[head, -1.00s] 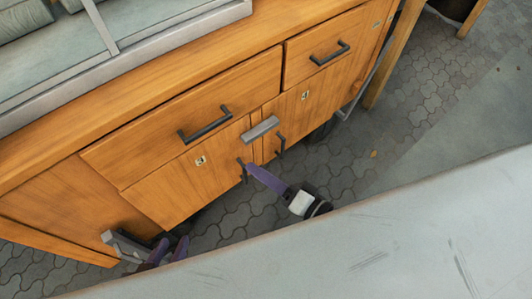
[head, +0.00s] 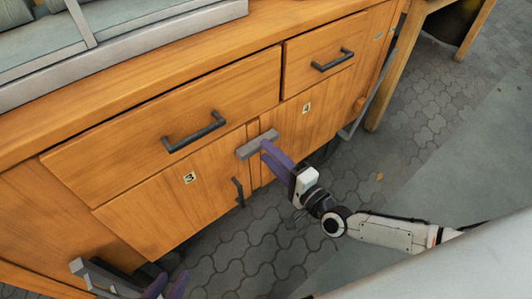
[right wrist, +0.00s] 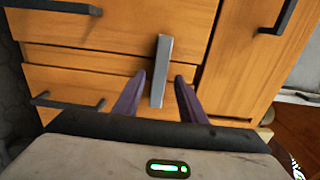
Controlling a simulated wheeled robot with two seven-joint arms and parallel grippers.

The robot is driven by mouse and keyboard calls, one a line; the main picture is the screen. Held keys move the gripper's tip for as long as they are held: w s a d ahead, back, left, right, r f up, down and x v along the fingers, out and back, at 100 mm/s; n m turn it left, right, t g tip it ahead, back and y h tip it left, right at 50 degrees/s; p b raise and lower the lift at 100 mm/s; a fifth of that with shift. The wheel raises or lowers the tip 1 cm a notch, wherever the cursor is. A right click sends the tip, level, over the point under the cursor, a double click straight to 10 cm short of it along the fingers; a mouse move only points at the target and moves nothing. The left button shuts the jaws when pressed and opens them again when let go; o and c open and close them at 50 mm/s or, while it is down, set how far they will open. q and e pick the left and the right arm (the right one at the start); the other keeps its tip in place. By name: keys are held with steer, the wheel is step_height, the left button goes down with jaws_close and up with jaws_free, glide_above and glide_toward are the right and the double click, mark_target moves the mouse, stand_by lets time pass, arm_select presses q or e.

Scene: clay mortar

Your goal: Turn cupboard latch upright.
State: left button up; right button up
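The cupboard latch (head: 258,144), a grey bar, lies crosswise over the seam between the two lower doors, just under the drawers. My right gripper (head: 268,148) has its purple fingers reaching up to the latch. In the right wrist view, the latch (right wrist: 161,72) stands between the two open fingers of my right gripper (right wrist: 158,82), with a gap visible on each side, wider on the right.
The wooden cupboard has drawers with dark handles (head: 195,132) and lower doors; one dark door handle (head: 238,192) shows. A grey bracket-like part (head: 92,272) is at lower left beside my left gripper. A pale surface (head: 470,265) fills the lower right. Paving (head: 240,245) lies below.

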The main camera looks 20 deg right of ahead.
arm_select(q)
steer(key=shift+w+d+r, duration=0.25)
steer(key=shift+w, duration=0.15)
arm_select(e)
steer(key=shift+x, duration=0.9)
jaws_close()
arm_select(q)
steer(key=shift+a, duration=0.15)
